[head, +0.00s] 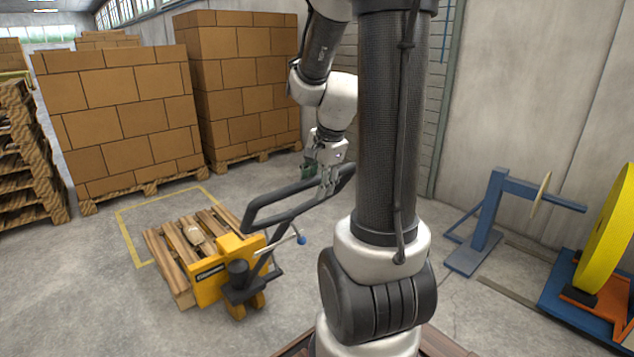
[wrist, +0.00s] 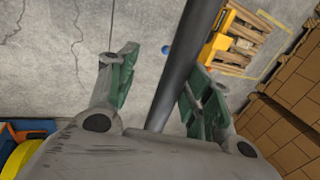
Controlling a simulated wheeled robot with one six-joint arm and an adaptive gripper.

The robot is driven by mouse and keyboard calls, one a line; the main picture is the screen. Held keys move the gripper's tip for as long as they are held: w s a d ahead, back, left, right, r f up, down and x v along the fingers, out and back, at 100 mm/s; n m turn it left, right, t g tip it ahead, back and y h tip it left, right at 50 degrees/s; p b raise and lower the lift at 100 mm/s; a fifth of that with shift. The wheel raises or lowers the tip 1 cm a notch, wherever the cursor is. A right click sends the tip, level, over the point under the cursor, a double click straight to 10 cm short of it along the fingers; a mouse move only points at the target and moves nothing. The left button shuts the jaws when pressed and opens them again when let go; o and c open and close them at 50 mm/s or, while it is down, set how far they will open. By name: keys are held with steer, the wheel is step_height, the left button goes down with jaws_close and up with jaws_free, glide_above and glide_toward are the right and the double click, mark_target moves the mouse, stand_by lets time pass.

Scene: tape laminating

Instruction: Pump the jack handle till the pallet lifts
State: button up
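The yellow pallet jack (head: 212,285) stands left of centre in the head view, beside the wooden pallet (head: 163,256), which sits low at floor level. Its dark loop handle (head: 272,212) leans up and right toward my arm. My gripper (head: 327,185) points down at the handle's upper end. In the wrist view the handle bar (wrist: 182,68) runs between the two green-padded fingers. The bar lies close to the right finger, with a clear gap to the left one, so the gripper is open around it. Whether the right pad touches the bar cannot be told.
A small lever with a blue knob (head: 301,240) sticks out beside the handle. Stacked cartons (head: 115,115) stand behind, stacked pallets (head: 22,150) at the left. A blue stand (head: 485,225) and yellow reel (head: 610,240) are at the right.

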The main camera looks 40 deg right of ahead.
steer(key=v, duration=1.2)
steer(key=s+a+f+n, duration=0.1)
steer(key=s+a+n, duration=0.9)
steer(key=n, duration=0.7)
steer(key=shift+s+a+n+t, duration=0.3)
steer(key=shift+a+t, duration=0.1)
steer(key=shift+a, duration=0.55)
